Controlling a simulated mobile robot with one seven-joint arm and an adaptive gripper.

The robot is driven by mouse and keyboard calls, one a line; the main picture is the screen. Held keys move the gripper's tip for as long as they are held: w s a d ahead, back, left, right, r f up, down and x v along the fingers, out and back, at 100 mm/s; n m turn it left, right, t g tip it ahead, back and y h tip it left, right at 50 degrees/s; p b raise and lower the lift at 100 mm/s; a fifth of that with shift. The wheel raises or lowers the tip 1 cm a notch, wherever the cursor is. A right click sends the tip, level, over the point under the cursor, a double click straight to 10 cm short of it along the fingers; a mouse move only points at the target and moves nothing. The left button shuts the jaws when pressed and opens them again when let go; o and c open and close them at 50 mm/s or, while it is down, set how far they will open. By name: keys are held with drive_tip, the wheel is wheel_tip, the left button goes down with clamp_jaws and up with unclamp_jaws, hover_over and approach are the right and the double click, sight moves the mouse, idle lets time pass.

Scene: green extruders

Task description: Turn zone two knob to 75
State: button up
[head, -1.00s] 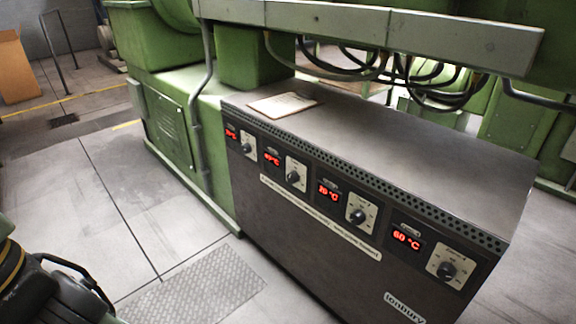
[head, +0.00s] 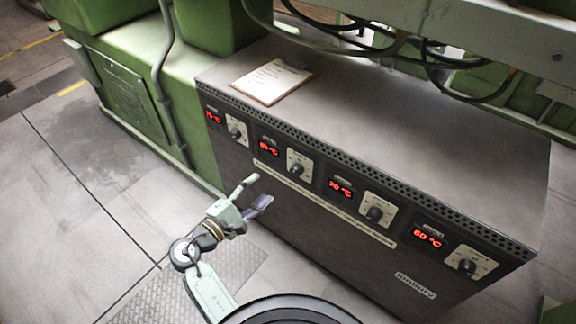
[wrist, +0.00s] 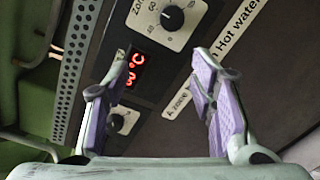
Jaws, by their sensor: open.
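A dark control cabinet (head: 310,235) has a row of several black knobs on cream dials, each with a red display. The second knob from the left (head: 297,168) has a display (head: 270,147) that seems to read 80 °C. No zone number is legible in the head view. My gripper (head: 257,190) is open and empty in front of the cabinet, below and left of that knob. In the wrist view, a dial's knob (wrist: 172,17) lies beyond and above the open fingers (wrist: 160,56), untouched. Its label shows only "Zon". Another knob (wrist: 117,123) shows between the fingers, lower down.
A clipboard (head: 272,80) with paper lies on the cabinet top. The third knob (head: 375,214) and fourth knob (head: 467,266) are further right. Cables (head: 400,50) hang above the cabinet, under a grey beam. Floor to the left is clear.

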sight(294, 173)
drive_tip(key=shift+g+h, duration=0.3)
drive_tip(key=shift+h, duration=0.4)
drive_tip(key=x, duration=0.3)
drive_tip(key=s+d+p+x, duration=0.1)
drive_tip(key=x, duration=0.3)
drive_tip(key=d+p+x, duration=0.1)
drive_tip(key=x, duration=0.3)
drive_tip(key=shift+s+d+f, duration=0.1)
drive_tip(key=shift+s+f, duration=0.1)
drive_tip(key=shift+s, duration=0.15)
drive_tip(key=c, duration=1.1)
drive_tip(key=shift+c, duration=0.2)
